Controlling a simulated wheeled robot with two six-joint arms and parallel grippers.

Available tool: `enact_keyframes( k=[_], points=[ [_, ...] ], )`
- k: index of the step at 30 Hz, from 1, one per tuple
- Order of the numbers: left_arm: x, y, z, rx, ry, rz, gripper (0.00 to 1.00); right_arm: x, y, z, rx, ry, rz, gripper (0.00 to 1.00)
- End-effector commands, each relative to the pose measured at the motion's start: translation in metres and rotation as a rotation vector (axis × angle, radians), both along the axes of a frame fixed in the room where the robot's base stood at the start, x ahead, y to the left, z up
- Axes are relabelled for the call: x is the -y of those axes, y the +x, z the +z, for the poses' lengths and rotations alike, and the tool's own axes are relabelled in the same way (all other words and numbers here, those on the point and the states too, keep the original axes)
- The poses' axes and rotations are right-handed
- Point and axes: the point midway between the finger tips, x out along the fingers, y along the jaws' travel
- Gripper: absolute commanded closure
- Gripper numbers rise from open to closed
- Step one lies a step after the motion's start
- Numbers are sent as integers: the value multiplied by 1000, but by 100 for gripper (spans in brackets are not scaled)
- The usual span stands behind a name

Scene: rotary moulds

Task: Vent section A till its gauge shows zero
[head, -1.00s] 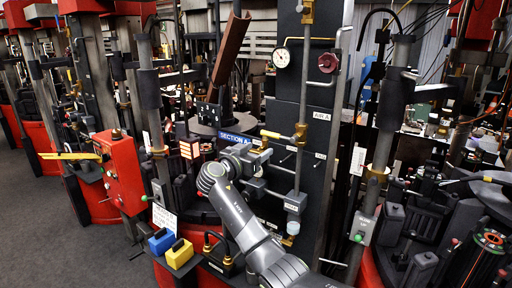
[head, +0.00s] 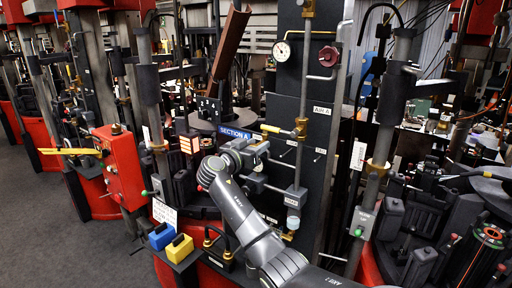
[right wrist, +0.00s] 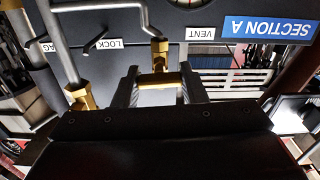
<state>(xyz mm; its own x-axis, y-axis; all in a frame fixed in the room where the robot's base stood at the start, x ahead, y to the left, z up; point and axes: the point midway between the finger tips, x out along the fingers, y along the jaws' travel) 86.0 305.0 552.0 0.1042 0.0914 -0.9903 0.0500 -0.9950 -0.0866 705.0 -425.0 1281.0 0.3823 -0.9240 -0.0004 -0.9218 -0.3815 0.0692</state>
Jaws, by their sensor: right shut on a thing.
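My right gripper (head: 258,152) is at the dark panel, just below the blue SECTION A sign (head: 235,134). In the right wrist view, which shows the panel upside down, its fingers (right wrist: 160,86) are shut on a short brass valve handle (right wrist: 163,79). The handle's brass stem (right wrist: 159,50) meets the panel beside the VENT label (right wrist: 206,33). A round white gauge (head: 282,52) is higher on the panel; its needle is too small to read. My left gripper is not in view.
A yellow lever (head: 278,129) on a brass fitting (head: 301,129) sits just above my right gripper. A dark red handwheel (head: 328,56) is near the gauge. A LOCK label (right wrist: 103,44) is close by. Blue (head: 161,236) and yellow (head: 180,249) blocks stand below left.

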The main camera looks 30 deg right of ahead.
Motion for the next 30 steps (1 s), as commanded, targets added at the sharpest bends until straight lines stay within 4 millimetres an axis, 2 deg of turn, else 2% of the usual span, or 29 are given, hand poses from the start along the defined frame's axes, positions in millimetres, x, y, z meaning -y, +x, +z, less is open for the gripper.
enact_keyframes(
  k=[14,30],
  points=[
    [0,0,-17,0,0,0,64,-1,2,-1,-360,-151,1,85],
    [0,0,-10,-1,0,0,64,-1,3,0,-836,-347,1,85]
  ],
)
